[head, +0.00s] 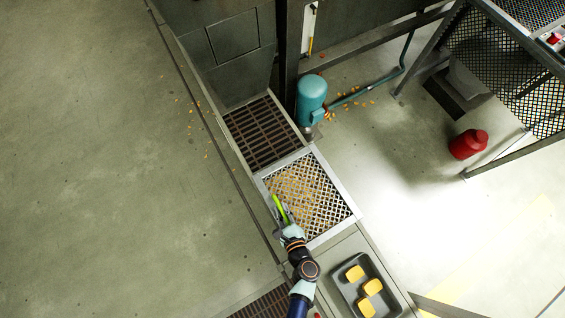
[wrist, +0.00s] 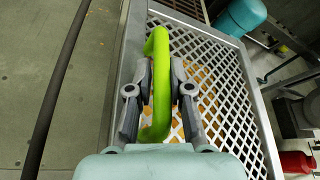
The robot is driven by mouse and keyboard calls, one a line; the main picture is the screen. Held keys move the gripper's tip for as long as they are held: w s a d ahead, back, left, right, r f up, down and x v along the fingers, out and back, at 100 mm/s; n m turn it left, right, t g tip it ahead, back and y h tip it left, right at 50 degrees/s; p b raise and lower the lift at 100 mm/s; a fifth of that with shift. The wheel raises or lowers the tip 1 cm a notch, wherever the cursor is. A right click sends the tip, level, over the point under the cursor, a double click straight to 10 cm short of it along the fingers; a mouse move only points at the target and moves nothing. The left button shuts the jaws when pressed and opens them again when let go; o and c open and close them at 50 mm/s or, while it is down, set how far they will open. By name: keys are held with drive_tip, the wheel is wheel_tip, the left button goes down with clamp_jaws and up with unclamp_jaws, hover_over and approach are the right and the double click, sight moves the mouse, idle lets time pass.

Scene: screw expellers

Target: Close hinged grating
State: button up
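The grating (head: 318,188) is a pale diamond-mesh panel in a light metal frame, with orange-yellow material visible beneath it. It appears to lie nearly flat over its opening; I cannot tell whether it rests fully on the frame. The mesh fills the right of the wrist view (wrist: 222,100). A bright green handle (wrist: 160,45) stands at its left side, and it also shows in the head view (head: 280,207). My gripper (wrist: 160,75) has one finger on each side of the handle and appears closed around it.
A dark slotted floor grate (head: 262,132) lies beyond the mesh. A teal motor (head: 311,95) stands close to its far right corner. A grey tray (head: 345,290) with yellow blocks is at lower right. A red can (head: 468,145) stands farther right. The left floor is mostly clear.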

drive_tip(key=o, duration=0.3)
drive_tip(key=shift+a+f, duration=0.1)
drive_tip(key=shift+f, duration=0.05)
drive_tip(key=shift+o, duration=0.2)
drive_tip(key=v, duration=1.2)
